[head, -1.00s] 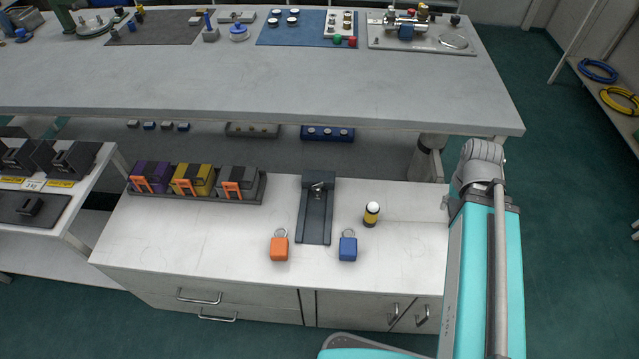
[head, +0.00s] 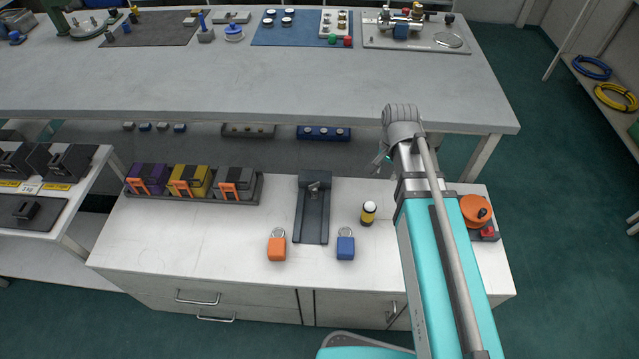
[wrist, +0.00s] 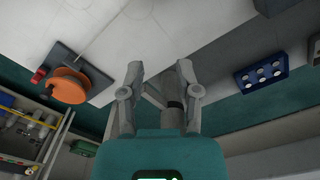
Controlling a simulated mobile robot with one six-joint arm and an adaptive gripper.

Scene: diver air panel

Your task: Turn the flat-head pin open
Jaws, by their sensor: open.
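My gripper (wrist: 160,70) is open and empty in the wrist view, its two fingers apart with nothing between them. In the head view my gripper is mostly hidden behind my own arm, over the right part of the low cabinet top. I cannot pick out the flat-head pin for certain. A dark upright channel (head: 312,222) on the cabinet has a small metal fitting (head: 313,187) near its far end. A metal panel (head: 452,44) with brass and silver fittings lies at the back right of the bench; its small parts are too fine to tell apart.
An orange reel (head: 476,210) sits at the cabinet's right end, also in the wrist view (wrist: 68,88). The bench edge (head: 250,112) overhangs behind. A blue button block (wrist: 262,72) is beyond my fingers.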

